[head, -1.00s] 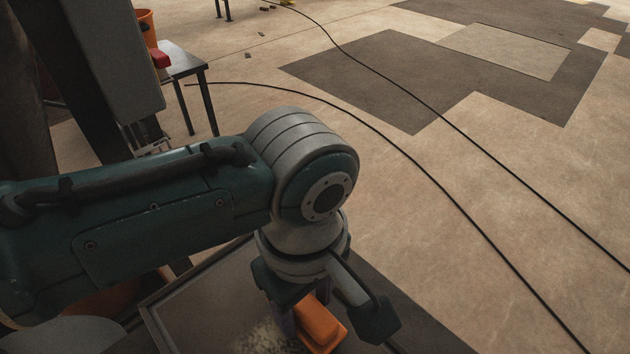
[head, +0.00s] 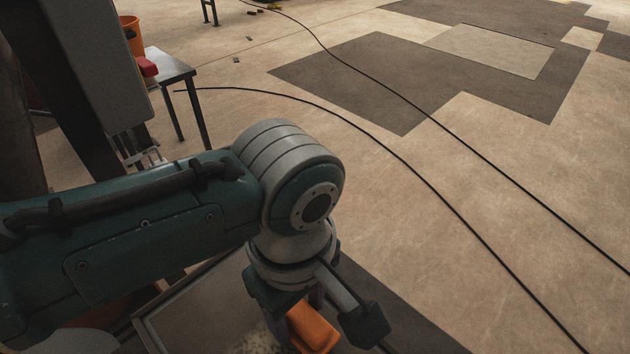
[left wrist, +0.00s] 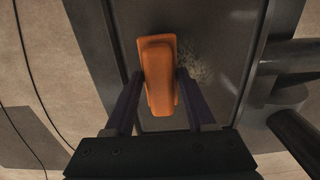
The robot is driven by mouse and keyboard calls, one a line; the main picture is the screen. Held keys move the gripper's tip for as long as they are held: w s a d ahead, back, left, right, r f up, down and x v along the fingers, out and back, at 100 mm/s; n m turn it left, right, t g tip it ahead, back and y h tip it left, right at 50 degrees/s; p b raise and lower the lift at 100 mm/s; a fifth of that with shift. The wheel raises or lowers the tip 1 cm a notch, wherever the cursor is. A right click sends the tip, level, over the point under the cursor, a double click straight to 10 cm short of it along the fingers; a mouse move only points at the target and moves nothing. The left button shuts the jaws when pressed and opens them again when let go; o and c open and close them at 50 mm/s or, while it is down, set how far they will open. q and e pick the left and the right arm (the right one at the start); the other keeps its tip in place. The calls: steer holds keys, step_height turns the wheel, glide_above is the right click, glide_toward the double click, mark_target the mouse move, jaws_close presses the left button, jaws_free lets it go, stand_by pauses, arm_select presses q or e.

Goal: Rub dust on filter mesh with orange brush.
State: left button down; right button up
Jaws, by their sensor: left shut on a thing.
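My left gripper (left wrist: 160,98) is shut on the orange brush (left wrist: 158,62), with a finger on either side of it in the left wrist view. In the head view the brush (head: 313,328) shows below my left wrist, near the bottom edge. The brush is over the grey filter mesh (left wrist: 215,22), whose frame (head: 150,330) shows at the bottom of the head view. A pale dust patch (left wrist: 196,66) lies on the mesh right beside the brush; it also shows in the head view (head: 258,340). The brush's underside is hidden, so contact cannot be told. My right gripper is out of view.
A small table (head: 172,70) stands at the upper left with a red object (head: 147,67) and an orange bucket (head: 131,38). Black cables (head: 400,160) run across the floor. Dark pipes (left wrist: 290,90) lie right of the mesh in the left wrist view.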

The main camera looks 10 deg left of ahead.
arm_select(q)
steer(key=shift+f+b, duration=0.45)
steer(key=shift+f, duration=0.15)
steer(key=shift+s+a+r+p, duration=0.15)
steer(key=shift+s+p, duration=0.05)
steer(key=shift+p, duration=0.2)
steer(key=s+a+p, duration=0.1)
steer(key=s+p, duration=0.1)
steer(key=p, duration=0.1)
steer(key=shift+s+a, duration=0.15)
steer(key=shift+a, duration=0.25)
steer(key=shift+s+a+f+p, duration=0.2)
steer(key=shift+s+a+p, duration=0.15)
steer(key=shift+s+p, duration=0.05)
steer(key=shift+s+a+f, duration=0.1)
steer(key=shift+f, duration=0.1)
steer(key=shift+r, duration=0.1)
steer(key=shift+s+r+p, duration=0.15)
steer(key=shift+r+p, duration=0.65)
steer(key=shift+p, duration=0.1)
